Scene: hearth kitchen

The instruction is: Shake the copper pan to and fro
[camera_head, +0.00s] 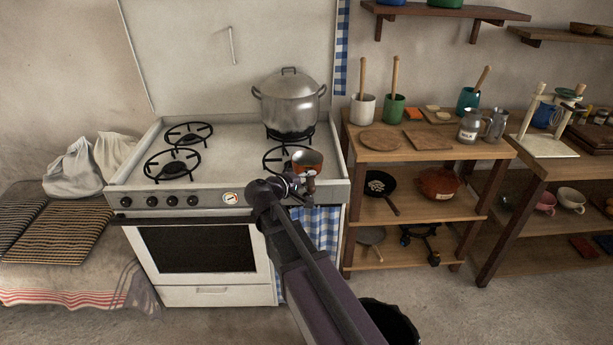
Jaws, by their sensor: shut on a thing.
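The small copper pan (308,158) is at the front right burner (275,160) of the white stove (225,135). Its reddish outer wall and pale inside show. My gripper (309,180) is at the near side of the pan, shut on it. My arm reaches up from the bottom of the picture and hides part of the stove's front right corner. The pan's handle is mostly hidden by my gripper. I cannot tell whether the pan's base touches the burner grate.
A large lidded steel pot (289,103) stands on the back right burner, just behind the pan. The two left burners (172,165) are bare. A wooden shelf unit (425,150) with cups and boards stands close to the stove's right side.

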